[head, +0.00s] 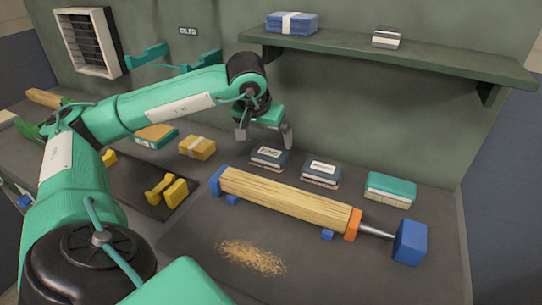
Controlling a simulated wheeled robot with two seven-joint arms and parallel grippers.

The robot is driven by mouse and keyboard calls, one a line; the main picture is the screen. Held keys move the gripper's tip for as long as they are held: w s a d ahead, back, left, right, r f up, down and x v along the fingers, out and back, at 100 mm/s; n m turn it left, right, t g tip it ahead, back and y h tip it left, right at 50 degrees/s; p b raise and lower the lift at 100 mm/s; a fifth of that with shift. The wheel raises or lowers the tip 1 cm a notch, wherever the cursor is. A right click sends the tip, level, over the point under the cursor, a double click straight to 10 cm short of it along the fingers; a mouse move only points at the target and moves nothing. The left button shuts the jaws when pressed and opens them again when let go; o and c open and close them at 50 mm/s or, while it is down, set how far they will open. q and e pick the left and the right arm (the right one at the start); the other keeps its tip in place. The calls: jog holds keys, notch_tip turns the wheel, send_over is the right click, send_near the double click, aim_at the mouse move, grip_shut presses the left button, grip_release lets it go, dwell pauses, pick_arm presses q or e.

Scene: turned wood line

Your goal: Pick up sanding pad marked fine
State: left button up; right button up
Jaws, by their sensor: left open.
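The sanding pad marked fine (269,156) lies on the workbench behind the wood piece, with a dark top and a pale label that seems to read "FINE". A similar dark pad (321,172) with a pale label lies just to its right; I cannot read that label. My left gripper (264,141) is open and empty, pointing down, just above and slightly behind the fine pad in the picture. I cannot tell its exact height above the pad. My right gripper is not in view.
A wooden spindle (285,201) in a blue and orange holder lies in front of the pads. A teal block (390,190) is at right, a yellow block (197,148) at left. A shelf (400,58) overhangs behind. Sawdust (250,257) lies in front.

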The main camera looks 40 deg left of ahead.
aim_at(269, 152)
pick_arm(q)
jog(key=x, duration=0.3)
jog(key=shift+w+f, duration=0.15)
jog(key=shift+f, duration=0.05)
jog(key=shift+x, duration=2.65)
jog(key=shift+s+a, duration=0.15)
jog(key=shift+s, duration=0.05)
jog(key=c, duration=0.7)
jog(key=shift+c, duration=0.2)
jog(key=shift+r, duration=0.1)
